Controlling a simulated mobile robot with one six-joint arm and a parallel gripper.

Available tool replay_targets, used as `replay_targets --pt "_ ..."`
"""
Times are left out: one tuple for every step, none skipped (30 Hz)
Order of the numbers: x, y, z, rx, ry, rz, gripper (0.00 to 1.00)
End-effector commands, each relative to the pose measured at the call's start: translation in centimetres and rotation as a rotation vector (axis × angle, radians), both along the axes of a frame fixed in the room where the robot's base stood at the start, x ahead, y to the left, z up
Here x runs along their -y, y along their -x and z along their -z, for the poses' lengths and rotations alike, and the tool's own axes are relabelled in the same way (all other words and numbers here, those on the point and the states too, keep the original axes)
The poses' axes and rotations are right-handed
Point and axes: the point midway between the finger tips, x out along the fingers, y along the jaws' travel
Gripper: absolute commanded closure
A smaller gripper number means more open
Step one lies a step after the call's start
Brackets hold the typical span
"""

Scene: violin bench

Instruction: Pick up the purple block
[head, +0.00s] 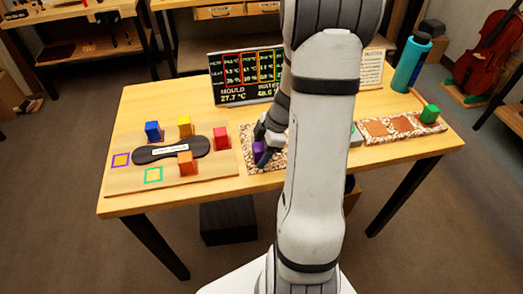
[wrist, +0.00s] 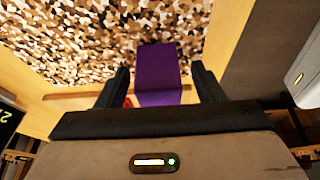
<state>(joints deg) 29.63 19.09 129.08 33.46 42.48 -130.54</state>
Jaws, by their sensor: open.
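The purple block (head: 258,147) stands on a pebble-patterned mat (head: 252,163) near the middle of the table, partly hidden by my arm in the head view. In the wrist view the purple block (wrist: 158,70) lies between the two dark fingers of my gripper (wrist: 160,84). The fingers are open, with a visible gap on each side of the block. My gripper (head: 262,150) is down at the block in the head view, with its fingertips partly hidden.
A board (head: 200,176) at left carries blue (head: 153,131), yellow (head: 185,126), red (head: 221,138) and orange (head: 186,163) blocks around a dark shape (head: 157,152). A green block (head: 430,114) sits on a tray (head: 375,138) at right. A display (head: 228,92) and teal bottle (head: 411,65) stand behind.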

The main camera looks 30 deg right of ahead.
Motion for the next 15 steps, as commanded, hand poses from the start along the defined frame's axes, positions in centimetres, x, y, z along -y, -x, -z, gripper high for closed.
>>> replay_targets --pt "-0.07 0.00 0.14 -0.001 0.000 0.000 0.38" --pt "-0.09 0.00 0.18 -0.001 0.000 0.000 0.38" --pt "-0.08 -0.01 0.20 0.000 0.000 0.000 0.38" --pt "-0.08 -0.02 0.19 0.000 0.000 0.000 0.38" --pt "-0.07 -0.02 0.18 0.000 0.000 0.000 0.38" --pt "-0.07 -0.02 0.18 0.000 0.000 0.000 0.38" --pt "-0.08 -0.02 0.17 0.000 0.000 0.000 0.38" --pt "-0.08 -0.02 0.17 0.000 0.000 0.000 0.41" --pt "-0.08 -0.02 0.17 0.000 0.000 0.000 0.44" --pt "-0.07 -0.03 0.16 0.000 0.000 -0.001 0.46" --pt "-0.08 -0.03 0.16 0.000 0.000 -0.001 0.49" --pt "-0.08 -0.03 0.16 0.000 0.000 -0.001 0.52" --pt "-0.08 -0.03 0.16 0.000 0.000 -0.001 0.55" --pt "-0.09 -0.04 0.15 0.000 0.000 -0.001 0.57" --pt "-0.09 -0.04 0.15 0.000 0.000 -0.001 0.60"
